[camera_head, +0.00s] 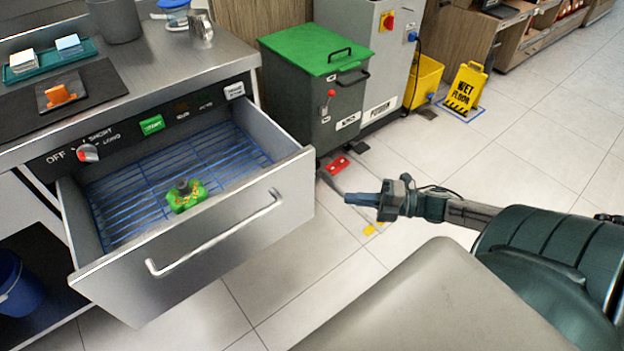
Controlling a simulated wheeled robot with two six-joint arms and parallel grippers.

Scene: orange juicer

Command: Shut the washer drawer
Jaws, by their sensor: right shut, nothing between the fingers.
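The washer drawer (285,170) is pulled well out from under the steel counter at the left. It has a steel front with a long bar handle (215,236) and a blue wire rack (125,196) inside. A green object with a dark knob (186,195) sits in the rack. My right gripper (350,198) is shut and empty, pointing left. It is to the right of the drawer front, apart from it, with floor visible between them. My left gripper is not in view.
The counter (180,62) holds a teal tray (50,62) and a dark mat. A green-lidded bin (315,50) stands right of the drawer. A yellow wet-floor sign (465,88) stands farther back. A flat grey surface (435,300) fills the bottom foreground.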

